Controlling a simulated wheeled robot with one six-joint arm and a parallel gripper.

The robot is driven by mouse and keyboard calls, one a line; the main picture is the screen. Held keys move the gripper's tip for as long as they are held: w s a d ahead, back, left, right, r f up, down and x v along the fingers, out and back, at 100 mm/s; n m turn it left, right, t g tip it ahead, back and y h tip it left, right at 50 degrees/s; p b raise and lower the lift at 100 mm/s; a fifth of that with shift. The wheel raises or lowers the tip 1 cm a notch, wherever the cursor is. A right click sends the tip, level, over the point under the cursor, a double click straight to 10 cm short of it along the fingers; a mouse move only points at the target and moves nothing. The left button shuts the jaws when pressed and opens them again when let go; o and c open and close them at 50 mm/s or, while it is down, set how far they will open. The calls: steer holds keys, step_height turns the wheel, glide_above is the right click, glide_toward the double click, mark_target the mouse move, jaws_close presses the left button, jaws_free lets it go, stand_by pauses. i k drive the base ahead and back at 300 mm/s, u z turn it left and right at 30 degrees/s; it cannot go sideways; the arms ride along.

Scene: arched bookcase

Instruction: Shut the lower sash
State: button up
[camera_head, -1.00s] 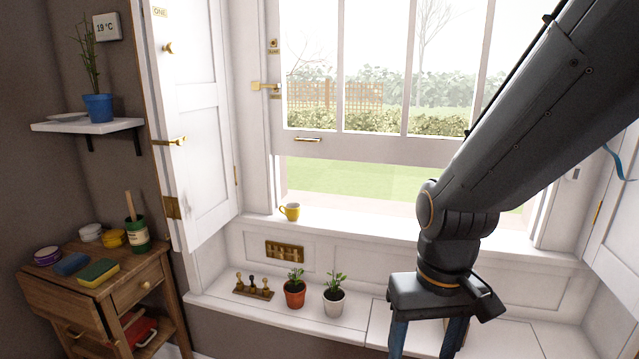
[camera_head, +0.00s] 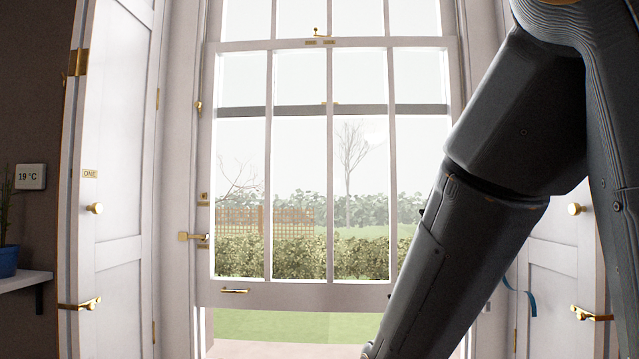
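The lower sash (camera_head: 290,296) is a white frame with tall glass panes. It is raised, with an open gap under its bottom rail where grass and a pale ledge show. A brass lift handle (camera_head: 235,291) sits on the left part of the bottom rail. A brass catch (camera_head: 192,237) is on the left side of the frame beside the sash, and another brass fitting (camera_head: 317,34) is on the rail at the top. My arm crosses the right side of the window, hiding part of the sash. My gripper is below the picture and not seen.
A white shutter (camera_head: 118,210) with brass knob and lever stands open at the left. Another shutter (camera_head: 560,245) stands at the right, with a blue ribbon (camera_head: 520,298) near it. A blue plant pot (camera_head: 8,261) sits on a shelf at far left.

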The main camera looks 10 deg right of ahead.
mark_target(268, 294)
steer(key=z, duration=0.1)
steer(key=k, duration=0.45)
steer(key=u, duration=0.95)
steer(key=i, duration=1.45)
steer(key=z, duration=0.25)
